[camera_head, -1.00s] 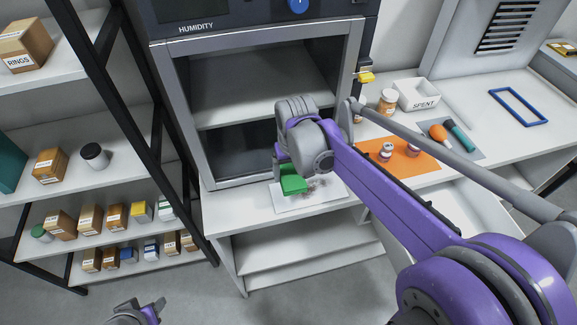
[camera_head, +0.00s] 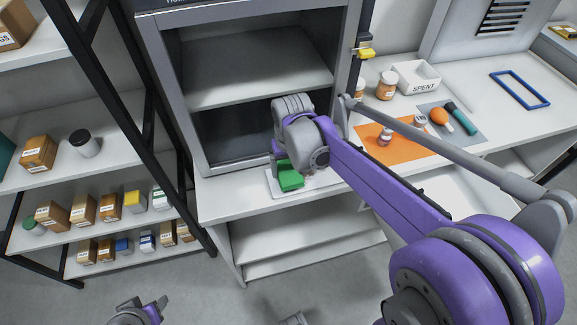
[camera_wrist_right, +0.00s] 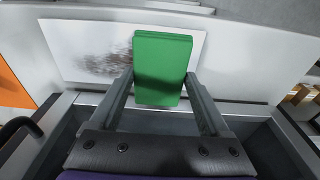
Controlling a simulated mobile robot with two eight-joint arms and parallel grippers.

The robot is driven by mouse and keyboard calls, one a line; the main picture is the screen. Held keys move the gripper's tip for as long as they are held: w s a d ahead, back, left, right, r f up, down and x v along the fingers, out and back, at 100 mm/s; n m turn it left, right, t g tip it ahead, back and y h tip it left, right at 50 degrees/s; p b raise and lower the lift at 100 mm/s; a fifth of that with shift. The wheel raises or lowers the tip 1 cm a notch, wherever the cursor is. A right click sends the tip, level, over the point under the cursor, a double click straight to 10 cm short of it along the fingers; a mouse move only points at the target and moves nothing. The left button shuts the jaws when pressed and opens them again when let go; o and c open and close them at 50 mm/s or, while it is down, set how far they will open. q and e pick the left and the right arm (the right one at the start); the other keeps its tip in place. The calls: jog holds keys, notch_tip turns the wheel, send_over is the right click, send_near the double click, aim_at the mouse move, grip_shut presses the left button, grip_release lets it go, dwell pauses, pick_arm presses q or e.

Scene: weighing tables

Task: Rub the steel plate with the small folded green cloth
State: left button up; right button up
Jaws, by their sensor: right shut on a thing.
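My right gripper (camera_wrist_right: 160,95) is shut on the small folded green cloth (camera_wrist_right: 162,55); the cloth also shows below the gripper in the head view (camera_head: 290,178). The pale steel plate (camera_wrist_right: 190,38) lies under the cloth, with a dark speckled smudge on it to the left of the cloth in the right wrist view. In the head view the plate (camera_head: 285,194) lies on the bench before the open cabinet, partly hidden by my right arm. I cannot tell whether the cloth touches the plate. My left gripper (camera_head: 143,308) is low at the bottom left, away from the bench, its jaws unclear.
The open humidity cabinet (camera_head: 264,103) stands just behind the plate. An orange mat (camera_head: 398,158) with small jars, a grey mat (camera_head: 470,136) with tools, and a white SPENT box (camera_head: 418,80) lie to the right. A shelf rack (camera_head: 120,115) stands at the left.

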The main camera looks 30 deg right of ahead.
jog(key=shift+f+b, duration=0.7)
jog(key=shift+f, duration=0.35)
dwell(0.4)
jog(key=shift+s+d+r, duration=0.1)
jog(key=shift+s+d, duration=0.1)
jog(key=shift+d, duration=0.65)
jog(key=shift+s+d, duration=0.2)
jog(key=shift+d, duration=0.6)
jog(key=shift+s+d, duration=0.25)
jog(key=shift+d, duration=0.65)
jog(key=shift+s+d, duration=0.25)
jog(key=shift+d, duration=0.65)
jog(key=shift+s+d, duration=0.2)
jog(key=shift+d, duration=0.7)
jog(key=shift+s+d, duration=0.2)
jog(key=shift+d, duration=0.7)
jog(key=shift+s+d, duration=0.15)
jog(key=shift+d, duration=0.5)
jog(key=shift+s+d, duration=0.15)
jog(key=shift+d, duration=0.45)
jog(key=shift+d+f, duration=0.1)
jog(key=shift+f, duration=0.1)
